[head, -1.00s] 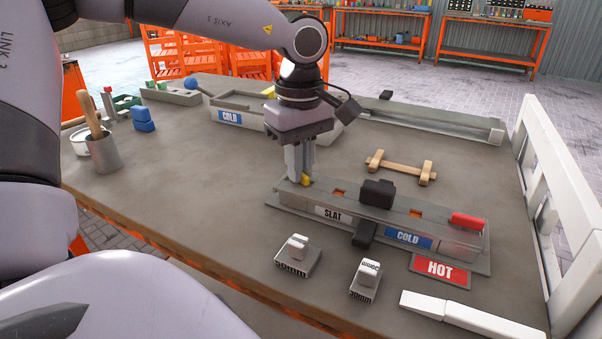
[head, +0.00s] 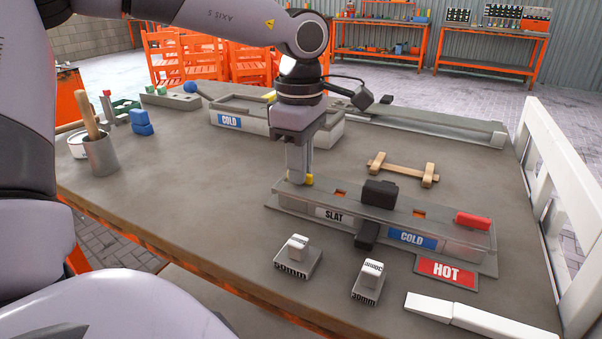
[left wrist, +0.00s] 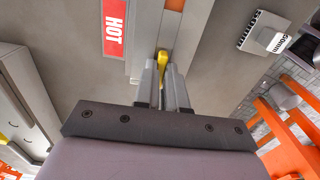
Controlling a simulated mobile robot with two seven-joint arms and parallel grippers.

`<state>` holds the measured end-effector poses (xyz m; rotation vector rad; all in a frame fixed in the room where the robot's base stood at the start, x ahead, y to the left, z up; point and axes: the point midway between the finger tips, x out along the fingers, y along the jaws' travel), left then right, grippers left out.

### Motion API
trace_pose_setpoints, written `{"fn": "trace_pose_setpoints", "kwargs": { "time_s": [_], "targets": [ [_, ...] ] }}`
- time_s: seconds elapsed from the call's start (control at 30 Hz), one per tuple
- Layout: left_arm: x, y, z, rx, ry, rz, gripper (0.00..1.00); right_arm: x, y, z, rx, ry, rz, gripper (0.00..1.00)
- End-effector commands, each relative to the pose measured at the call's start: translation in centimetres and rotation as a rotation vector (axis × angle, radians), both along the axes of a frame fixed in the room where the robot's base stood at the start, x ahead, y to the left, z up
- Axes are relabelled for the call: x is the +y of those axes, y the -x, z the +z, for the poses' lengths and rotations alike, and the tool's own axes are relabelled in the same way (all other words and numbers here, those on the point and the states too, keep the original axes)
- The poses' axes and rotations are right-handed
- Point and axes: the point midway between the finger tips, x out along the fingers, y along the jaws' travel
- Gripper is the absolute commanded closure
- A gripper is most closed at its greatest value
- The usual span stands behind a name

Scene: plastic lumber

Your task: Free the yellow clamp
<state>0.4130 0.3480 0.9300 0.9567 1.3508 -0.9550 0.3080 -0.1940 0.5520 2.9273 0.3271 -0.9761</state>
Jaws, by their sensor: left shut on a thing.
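The yellow clamp (head: 310,179) is at the left end of the grey slat fixture (head: 456,235), mostly hidden by my left gripper. My left gripper (head: 301,178) points straight down there and is shut on the clamp. In the left wrist view the yellow clamp (left wrist: 163,57) shows between the two fingertips (left wrist: 162,68), over the grey fixture. I cannot tell whether the clamp still touches the fixture. My right gripper is not in view.
A black clamp (head: 379,193) and a red block (head: 473,220) sit on the fixture. A COLD tray (head: 262,125) stands behind. A white rail (head: 560,200) bounds the right.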

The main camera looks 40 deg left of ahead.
Motion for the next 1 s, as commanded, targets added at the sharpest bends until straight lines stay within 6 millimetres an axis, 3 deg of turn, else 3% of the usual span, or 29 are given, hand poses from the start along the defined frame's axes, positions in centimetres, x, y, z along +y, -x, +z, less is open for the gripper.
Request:
{"fn": "trace_pose_setpoints", "kwargs": {
  "time_s": [0.17, 0.2, 0.27, 0.3, 0.67, 1.0],
  "targets": [
    [0.0, -0.1, 0.1, -0.003, 0.0, 0.007, 1.0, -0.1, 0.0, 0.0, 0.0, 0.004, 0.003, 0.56],
    [0.0, -0.1, 0.1, -0.003, 0.0, 0.007, 0.8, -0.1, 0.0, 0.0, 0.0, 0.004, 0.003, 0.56],
    [0.0, -0.1, 0.1, -0.003, 0.0, 0.006, 0.6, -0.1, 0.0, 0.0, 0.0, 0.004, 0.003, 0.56],
    [0.0, -0.1, 0.1, -0.002, 0.0, 0.005, 0.56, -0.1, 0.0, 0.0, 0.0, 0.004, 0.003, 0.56],
    [0.0, 0.0, 0.5, -0.001, 0.001, 0.003, 0.56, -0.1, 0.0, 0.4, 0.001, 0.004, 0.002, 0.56],
    [0.0, 0.0, 3.9, -0.001, 0.001, 0.002, 0.56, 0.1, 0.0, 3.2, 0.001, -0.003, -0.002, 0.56]
  ]
}}
